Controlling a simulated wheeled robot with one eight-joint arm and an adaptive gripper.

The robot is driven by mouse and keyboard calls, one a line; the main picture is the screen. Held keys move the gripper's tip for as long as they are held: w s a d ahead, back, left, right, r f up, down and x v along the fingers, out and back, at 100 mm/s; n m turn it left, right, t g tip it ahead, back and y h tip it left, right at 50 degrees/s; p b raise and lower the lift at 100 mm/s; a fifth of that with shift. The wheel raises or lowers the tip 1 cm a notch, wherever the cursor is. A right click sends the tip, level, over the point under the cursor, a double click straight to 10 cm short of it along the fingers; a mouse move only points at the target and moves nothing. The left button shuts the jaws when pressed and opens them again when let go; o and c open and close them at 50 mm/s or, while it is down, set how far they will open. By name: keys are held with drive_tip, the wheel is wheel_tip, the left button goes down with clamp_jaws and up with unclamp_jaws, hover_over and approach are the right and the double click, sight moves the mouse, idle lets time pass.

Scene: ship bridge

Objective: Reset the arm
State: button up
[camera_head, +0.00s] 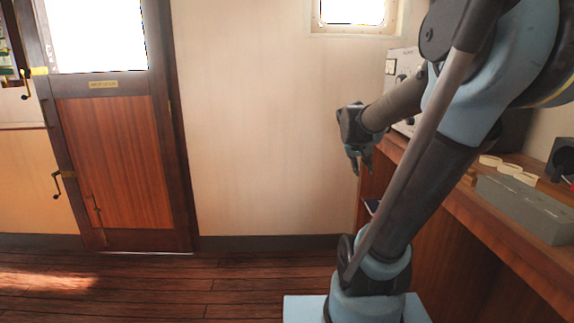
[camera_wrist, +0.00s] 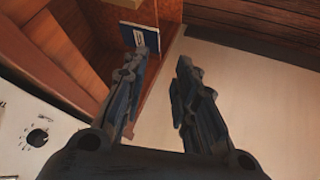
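My gripper (camera_head: 359,158) is at the end of my arm, left of the wooden counter, with its fingers pointing down. In the wrist view my gripper (camera_wrist: 160,75) shows two dark fingers held apart, with nothing between them. My arm reaches up from my light-blue base, bends at the upper right and comes back down to the left. No object is held.
A wooden counter (camera_head: 535,275) runs along the right, bearing a grey box (camera_head: 524,207) and a panel with knobs (camera_wrist: 35,138). A wooden door (camera_head: 115,165) stands at the left. The plank floor (camera_head: 150,280) before it is clear.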

drive_tip(key=s+a+f+n+y, duration=0.2)
drive_tip(key=s+a+y, duration=0.2)
drive_tip(key=s+a, duration=0.35)
drive_tip(key=s+f+g, duration=0.4)
drive_tip(key=s+f, duration=0.7)
drive_tip(key=s, duration=0.4)
drive_tip(key=shift+a, duration=0.15)
drive_tip(key=shift+w+f, duration=0.25)
drive_tip(key=shift+w, duration=0.15)
